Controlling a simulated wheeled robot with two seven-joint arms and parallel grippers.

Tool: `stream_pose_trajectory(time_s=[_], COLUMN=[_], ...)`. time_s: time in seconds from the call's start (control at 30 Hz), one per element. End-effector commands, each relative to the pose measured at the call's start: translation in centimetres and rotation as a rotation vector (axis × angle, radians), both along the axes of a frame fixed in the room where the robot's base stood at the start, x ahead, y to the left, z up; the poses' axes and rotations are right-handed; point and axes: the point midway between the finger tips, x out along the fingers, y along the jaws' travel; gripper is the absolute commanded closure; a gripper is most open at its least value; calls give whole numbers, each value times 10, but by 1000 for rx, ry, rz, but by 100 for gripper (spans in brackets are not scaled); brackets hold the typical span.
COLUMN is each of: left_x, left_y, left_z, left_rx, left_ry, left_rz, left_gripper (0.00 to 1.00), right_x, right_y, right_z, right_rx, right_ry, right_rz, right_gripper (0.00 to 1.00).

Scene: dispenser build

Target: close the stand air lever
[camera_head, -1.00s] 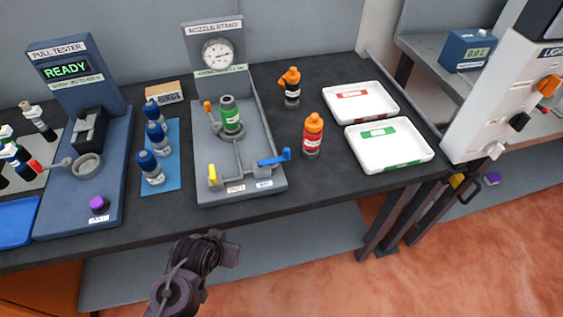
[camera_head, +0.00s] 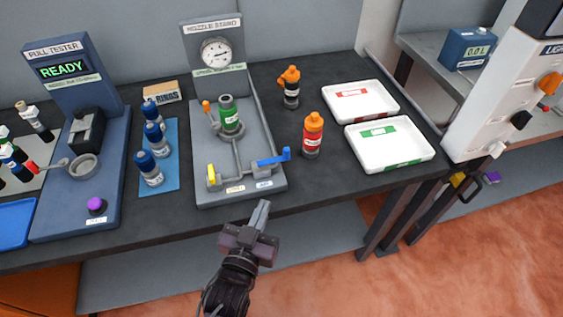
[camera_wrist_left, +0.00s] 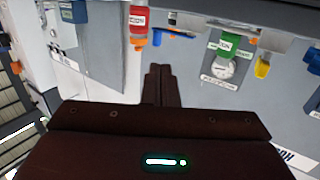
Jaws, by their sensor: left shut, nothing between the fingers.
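The nozzle stand (camera_head: 267,182) is a grey panel and base with a dial gauge (camera_head: 221,52). At its front right is a blue lever (camera_head: 273,158), lying roughly sideways to the right; the small label below it is hard to read. A yellow lever (camera_head: 211,173) points up at the front left. The blue lever also shows in the left wrist view (camera_wrist_left: 175,33). My left gripper (camera_head: 264,207) is shut and empty, in front of the table edge, apart from the lever. Its fingers (camera_wrist_left: 161,72) point toward the stand. My right gripper is not visible.
A green-banded bottle (camera_head: 231,117) stands on the stand. A red bottle with orange cap (camera_head: 312,137) stands to the right of the blue lever. White trays (camera_head: 414,160) lie farther right. Blue-capped bottles (camera_head: 150,170) and the pull tester (camera_head: 110,190) are left. The front edge strip is clear.

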Motion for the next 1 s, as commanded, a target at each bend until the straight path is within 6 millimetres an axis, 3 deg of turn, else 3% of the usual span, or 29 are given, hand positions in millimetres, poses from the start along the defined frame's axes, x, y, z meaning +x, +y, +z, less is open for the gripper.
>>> stream_pose_trajectory(time_s=[0.57, 0.77, 1.0], left_x=[0, 29, 80], left_y=[-3, -10, -22], left_z=[5, 8, 8], left_rx=[-4, -2, -2], left_ry=[-54, -56, -56], left_rz=[-4, -3, -3], left_gripper=[100, 100, 100], right_x=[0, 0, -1], right_y=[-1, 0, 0], right_z=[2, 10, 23], right_rx=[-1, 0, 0], right_ry=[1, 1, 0], right_rz=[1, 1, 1], right_gripper=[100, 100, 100])
